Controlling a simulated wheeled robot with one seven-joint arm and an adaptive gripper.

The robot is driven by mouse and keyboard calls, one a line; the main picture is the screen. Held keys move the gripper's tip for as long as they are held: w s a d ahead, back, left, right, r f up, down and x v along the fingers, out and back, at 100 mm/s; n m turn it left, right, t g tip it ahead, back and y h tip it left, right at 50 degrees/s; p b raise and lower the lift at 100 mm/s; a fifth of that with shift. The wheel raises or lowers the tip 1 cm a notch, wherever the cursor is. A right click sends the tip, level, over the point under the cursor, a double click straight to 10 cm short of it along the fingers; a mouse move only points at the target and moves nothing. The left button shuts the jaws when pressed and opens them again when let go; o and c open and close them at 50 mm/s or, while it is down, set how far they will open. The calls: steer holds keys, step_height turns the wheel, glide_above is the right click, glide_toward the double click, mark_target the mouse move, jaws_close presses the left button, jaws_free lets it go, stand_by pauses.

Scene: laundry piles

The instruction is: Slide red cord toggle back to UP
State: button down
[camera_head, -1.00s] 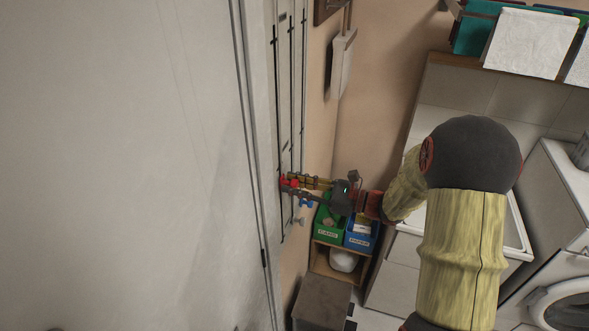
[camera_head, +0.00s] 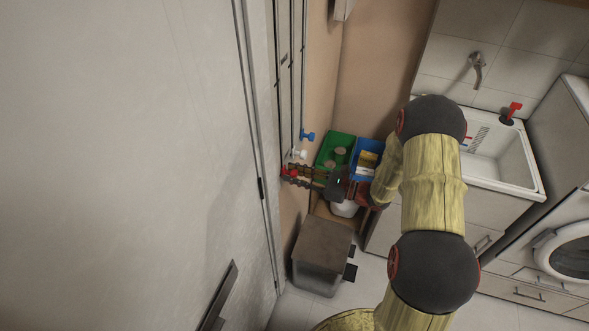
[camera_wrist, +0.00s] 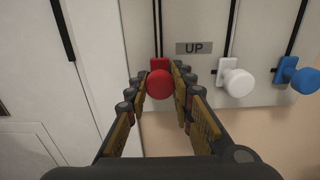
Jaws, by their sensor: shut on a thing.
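The red cord toggle (camera_wrist: 159,84) is a round knob on a red slider on a black cord. It sits between the fingertips of my gripper (camera_wrist: 158,88) in the wrist view, left of a grey plate marked UP (camera_wrist: 194,48) and about level with the white and blue toggles. In the head view the red toggle (camera_head: 290,172) shows at the tips of my gripper (camera_head: 293,176), low on the wall panel. My gripper is shut on it. The fingers partly hide it in the head view.
A white toggle (camera_wrist: 237,82) and a blue toggle (camera_wrist: 297,75) hang on cords to the right. A green bin (camera_head: 335,150) and a blue bin (camera_head: 366,158) stand on a shelf beside the gripper. A lidded box (camera_head: 323,250) is on the floor below.

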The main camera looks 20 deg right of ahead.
steer(key=shift+f, duration=0.4)
steer(key=c, duration=1.5)
jaws_free()
steer(key=shift+r, duration=0.1)
steer(key=shift+d, duration=0.1)
steer(key=v, duration=1.1)
steer(key=shift+s+d, duration=0.25)
steer(key=shift+d, duration=0.05)
